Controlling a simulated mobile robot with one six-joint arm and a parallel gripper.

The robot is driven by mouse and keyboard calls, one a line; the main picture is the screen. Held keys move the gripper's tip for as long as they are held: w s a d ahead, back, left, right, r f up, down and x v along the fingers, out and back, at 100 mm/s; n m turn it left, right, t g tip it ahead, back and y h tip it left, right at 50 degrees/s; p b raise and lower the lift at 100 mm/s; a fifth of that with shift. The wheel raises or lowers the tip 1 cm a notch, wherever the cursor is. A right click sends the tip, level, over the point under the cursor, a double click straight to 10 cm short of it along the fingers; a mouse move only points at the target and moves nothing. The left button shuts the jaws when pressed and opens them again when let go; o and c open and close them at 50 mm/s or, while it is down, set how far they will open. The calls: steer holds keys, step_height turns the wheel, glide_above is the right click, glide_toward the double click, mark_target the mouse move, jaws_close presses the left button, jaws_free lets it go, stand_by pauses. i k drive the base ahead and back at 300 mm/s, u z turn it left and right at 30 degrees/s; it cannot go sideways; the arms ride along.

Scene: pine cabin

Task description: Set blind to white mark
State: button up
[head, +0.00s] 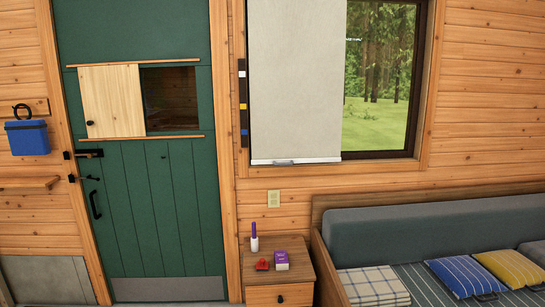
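A beige roller blind (292,80) hangs over the left part of the window, reaching almost to the sill. Its pale bottom bar (318,160) has a small grey handle piece near its middle. A dark vertical strip (243,90) on the frame left of the blind carries a white mark (242,73) near its upper part, a yellow mark (243,106) in the middle and a blue mark (244,131) low down. The bottom bar hangs below all of these marks. My gripper is not in view.
A nightstand (288,246) with a purple box, a red item and a bottle stands below the window. A couch (420,235) with cushions is at right. A green door (160,220) with a small sliding hatch is at left.

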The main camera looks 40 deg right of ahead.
mark_target(276, 161)
steer(key=i, duration=1.5)
steer(key=z, duration=0.3)
